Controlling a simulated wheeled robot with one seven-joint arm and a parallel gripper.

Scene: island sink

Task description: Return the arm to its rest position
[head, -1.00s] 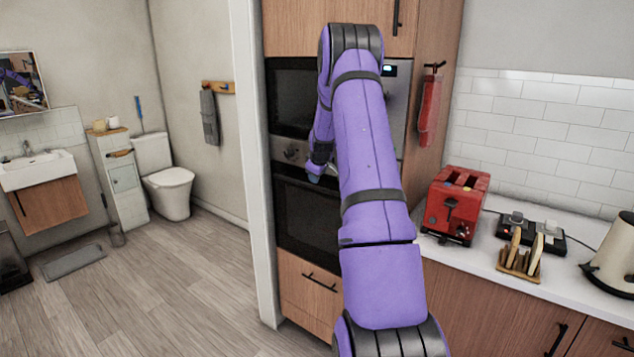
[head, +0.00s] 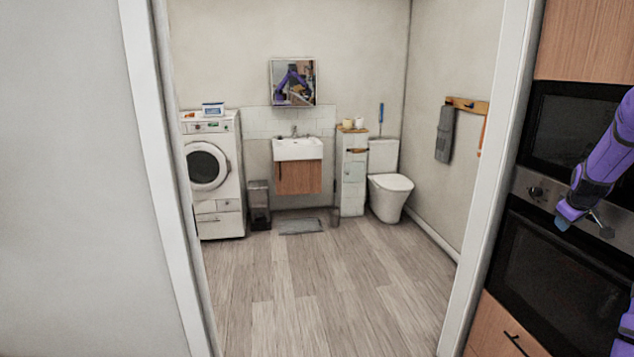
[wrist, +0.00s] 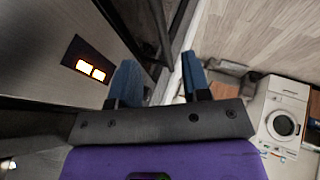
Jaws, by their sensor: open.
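My purple arm shows at the right edge of the head view, in front of the built-in ovens. My gripper (head: 580,221) is at the end of it, pointing down and to the left near the oven front. In the wrist view my gripper (wrist: 160,84) shows two blue fingers set wide apart. Nothing is between them. Most of the arm is outside the head view. I cannot tell the exact gap between the gripper and the oven front.
The ovens (head: 558,265) stand close on the right. A doorway with a white frame (head: 160,180) opens onto a bathroom with clear wooden floor (head: 320,280). A washing machine (head: 213,175), sink (head: 298,149) and toilet (head: 390,190) stand at its back.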

